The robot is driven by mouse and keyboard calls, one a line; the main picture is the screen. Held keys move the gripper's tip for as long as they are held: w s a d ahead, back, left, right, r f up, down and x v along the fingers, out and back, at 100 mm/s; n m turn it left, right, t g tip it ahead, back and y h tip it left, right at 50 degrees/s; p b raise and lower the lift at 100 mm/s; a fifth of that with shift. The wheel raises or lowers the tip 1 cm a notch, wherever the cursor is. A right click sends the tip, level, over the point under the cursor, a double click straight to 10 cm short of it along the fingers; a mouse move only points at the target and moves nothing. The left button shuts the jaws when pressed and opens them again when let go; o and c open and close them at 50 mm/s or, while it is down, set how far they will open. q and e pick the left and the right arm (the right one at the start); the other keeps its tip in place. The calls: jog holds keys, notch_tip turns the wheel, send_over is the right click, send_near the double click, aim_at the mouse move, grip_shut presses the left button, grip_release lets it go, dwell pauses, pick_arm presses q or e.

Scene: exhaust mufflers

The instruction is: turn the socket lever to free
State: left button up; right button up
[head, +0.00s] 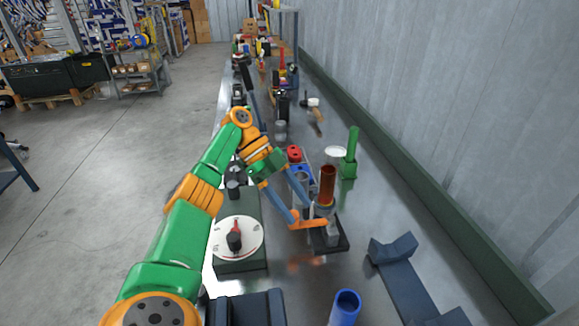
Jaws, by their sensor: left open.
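The socket stands on a dark base plate (341,243) right of the middle, with a reddish-brown tube (327,186) upright at it. An orange lever (315,223) runs left from the socket, low over the bench. My left gripper (303,212) reaches down from the upper left with its blue fingers apart. Its fingertips are at the left part of the lever; one tip overlaps it in view, and I cannot tell whether they touch. My right gripper is not in view.
A green box with a white dial (237,240) and red pointer stands left of the socket. A green upright post (351,150) stands behind it. A dark grey bracket (408,280) and a blue tube (345,306) are in front. Several tools crowd the bench farther back.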

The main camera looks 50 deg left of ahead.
pick_arm(q)
jog(key=s+d+r+b, duration=0.5)
jog(key=s+d+r, duration=0.4)
jog(key=s, duration=0.1)
jog(key=shift+s+r, duration=0.4)
